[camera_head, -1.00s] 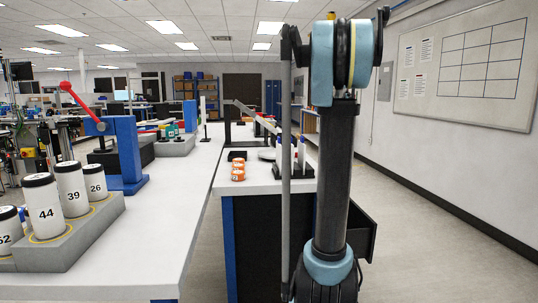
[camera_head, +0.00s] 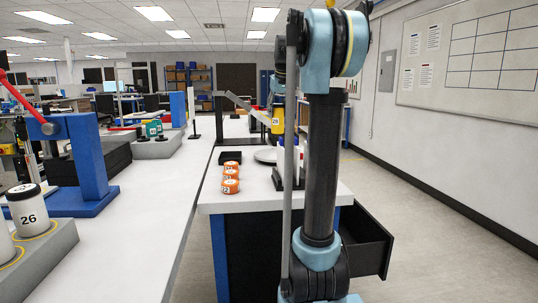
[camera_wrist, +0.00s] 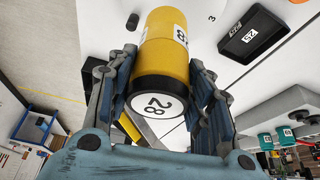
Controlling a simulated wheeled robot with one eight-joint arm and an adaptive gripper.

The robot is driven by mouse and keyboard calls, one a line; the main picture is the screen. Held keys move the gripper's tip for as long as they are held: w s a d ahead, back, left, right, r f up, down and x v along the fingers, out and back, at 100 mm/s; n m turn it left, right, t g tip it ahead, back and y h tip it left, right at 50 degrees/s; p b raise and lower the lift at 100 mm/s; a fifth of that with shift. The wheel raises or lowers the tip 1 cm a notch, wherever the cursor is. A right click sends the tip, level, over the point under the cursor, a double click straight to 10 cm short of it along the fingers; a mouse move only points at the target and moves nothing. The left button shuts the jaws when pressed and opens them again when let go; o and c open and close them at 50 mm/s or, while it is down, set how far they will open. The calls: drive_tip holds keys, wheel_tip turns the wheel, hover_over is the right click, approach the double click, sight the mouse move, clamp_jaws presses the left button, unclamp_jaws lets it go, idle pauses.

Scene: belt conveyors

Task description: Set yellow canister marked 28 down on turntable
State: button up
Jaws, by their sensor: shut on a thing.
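The yellow canister marked 28 (camera_head: 277,121) shows behind my arm in the head view, above the far table. In the wrist view the canister (camera_wrist: 167,50) lies between my fingers, its black-rimmed white lid marked 28 towards the camera. My gripper (camera_wrist: 160,85) is shut on it; in the head view the gripper is mostly hidden by my arm.
A black drawer (camera_head: 365,240) stands open at the table's right. A bench (camera_head: 130,215) with a blue lever press (camera_head: 80,160) is at left.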

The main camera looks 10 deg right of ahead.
sight(278, 113)
drive_tip(key=shift+w+a, duration=0.25)
drive_tip(key=shift+a, duration=0.05)
drive_tip(key=f, duration=0.4)
drive_tip(key=shift+w+f, duration=0.2)
drive_tip(key=shift+f, duration=0.05)
drive_tip(key=shift+a+f, duration=0.15)
drive_tip(key=shift+f, duration=2.4)
drive_tip(key=o, duration=1.2)
drive_tip(key=v, duration=1.2)
drive_tip(key=shift+s, duration=0.1)
